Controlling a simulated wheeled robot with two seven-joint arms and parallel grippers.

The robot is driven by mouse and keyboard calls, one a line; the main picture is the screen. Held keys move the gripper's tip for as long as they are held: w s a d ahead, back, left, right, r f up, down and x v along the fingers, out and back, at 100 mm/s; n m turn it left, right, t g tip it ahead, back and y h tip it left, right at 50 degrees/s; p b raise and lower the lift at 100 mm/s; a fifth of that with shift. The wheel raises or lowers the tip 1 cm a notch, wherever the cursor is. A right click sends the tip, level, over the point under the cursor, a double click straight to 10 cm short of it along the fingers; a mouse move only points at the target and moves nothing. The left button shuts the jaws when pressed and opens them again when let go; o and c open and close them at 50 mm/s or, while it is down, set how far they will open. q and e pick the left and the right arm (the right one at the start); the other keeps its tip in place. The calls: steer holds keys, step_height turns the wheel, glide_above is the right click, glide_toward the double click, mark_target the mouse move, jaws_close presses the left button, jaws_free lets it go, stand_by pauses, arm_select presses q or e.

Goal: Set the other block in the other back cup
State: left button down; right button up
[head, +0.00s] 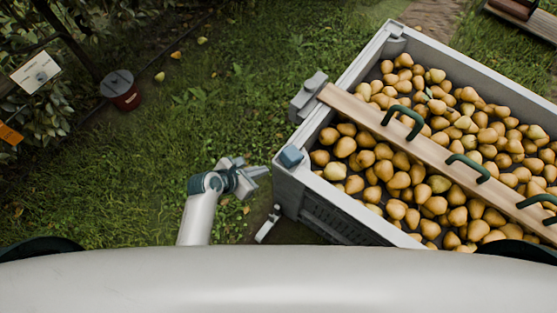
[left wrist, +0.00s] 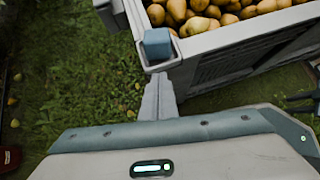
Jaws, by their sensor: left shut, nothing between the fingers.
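A blue-grey block (head: 291,157) sits in the cup at the near left corner of the pear crate (head: 330,205). In the left wrist view the block (left wrist: 158,45) stands in the pale corner cup (left wrist: 163,65), its top above the rim. My left gripper (head: 262,171) is just left of that corner, shut and empty. In the left wrist view its fingers (left wrist: 158,98) are together just below the cup; I cannot tell whether they touch it. A grey corner piece (head: 395,28) shows at the crate's far corner. No second loose block is clear. My right gripper is out of view.
Pears (head: 390,170) fill the crate. A wooden beam (head: 440,155) with green handles lies across it, its left end by a grey bracket (head: 308,97). A red bucket (head: 122,95) stands at the left. Grass lies open between.

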mark_target(287, 158)
arm_select(q)
steer(key=w+d+f, duration=0.1)
steer(key=d, duration=0.1)
steer(key=w+d+f, duration=0.1)
steer(key=w, duration=0.1)
steer(key=w+d+f+p, duration=0.1)
steer(key=w+d, duration=0.1)
steer(key=shift+d+f, duration=0.3)
steer(key=shift+f, duration=0.1)
steer(key=shift+w+d, duration=0.1)
steer(key=shift+w, duration=0.05)
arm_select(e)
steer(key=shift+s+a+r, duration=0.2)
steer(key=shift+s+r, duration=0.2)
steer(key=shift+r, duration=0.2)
arm_select(q)
steer(key=shift+d, duration=0.1)
steer(key=shift+w+d+r+p, duration=0.2)
steer(key=shift+w+d+p, duration=0.2)
steer(key=shift+d+p, duration=0.1)
steer(key=shift+d+f, duration=0.1)
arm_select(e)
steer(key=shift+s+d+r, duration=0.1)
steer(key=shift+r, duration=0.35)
